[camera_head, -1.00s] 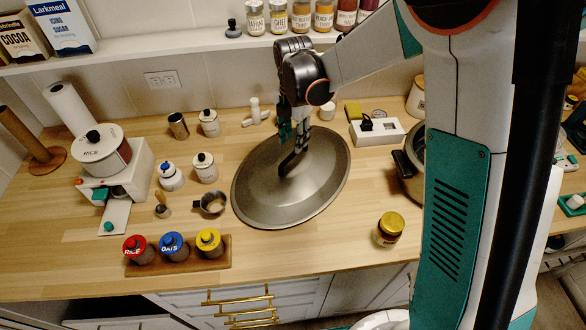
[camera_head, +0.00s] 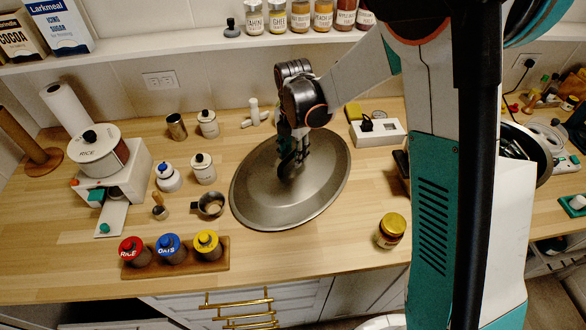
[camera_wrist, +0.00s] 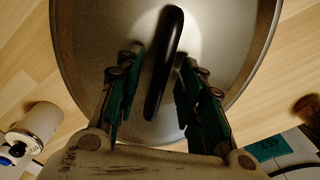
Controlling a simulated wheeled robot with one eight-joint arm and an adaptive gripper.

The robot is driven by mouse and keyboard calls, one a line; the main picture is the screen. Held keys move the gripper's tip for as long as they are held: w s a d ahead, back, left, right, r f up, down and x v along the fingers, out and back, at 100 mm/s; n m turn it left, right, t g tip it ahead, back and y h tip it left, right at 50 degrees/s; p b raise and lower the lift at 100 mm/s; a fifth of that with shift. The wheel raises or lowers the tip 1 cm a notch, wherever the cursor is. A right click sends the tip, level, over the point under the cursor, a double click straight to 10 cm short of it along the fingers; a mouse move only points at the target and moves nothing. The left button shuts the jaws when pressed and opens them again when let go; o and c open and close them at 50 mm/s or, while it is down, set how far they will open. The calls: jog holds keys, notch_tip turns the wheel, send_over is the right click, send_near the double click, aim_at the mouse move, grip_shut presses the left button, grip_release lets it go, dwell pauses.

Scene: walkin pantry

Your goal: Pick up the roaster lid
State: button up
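The roaster lid (camera_head: 262,195) is a large grey metal oval, dished, lying on the wooden counter in the middle of the head view. It also fills much of the wrist view (camera_wrist: 220,25). Its black bar handle (camera_wrist: 165,65) stands up at the centre of the lid. My gripper (camera_wrist: 160,88) is open, with one teal-padded finger on each side of the handle. A gap shows between the left finger and the handle; I cannot tell whether the right finger touches it. In the head view my gripper (camera_head: 293,165) is over the lid's centre and mostly hides the handle.
A metal cup (camera_head: 209,204) stands close to the lid's left edge. A yellow-lidded jar (camera_head: 391,230) stands to its lower right, and a white box (camera_head: 378,131) behind right. White canisters (camera_head: 203,168) stand left. A shelf with jars (camera_head: 300,15) runs above the back.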

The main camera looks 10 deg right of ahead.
jog(key=shift+f+b, duration=0.25)
jog(key=shift+b, duration=0.05)
dwell(0.4)
grip_shut()
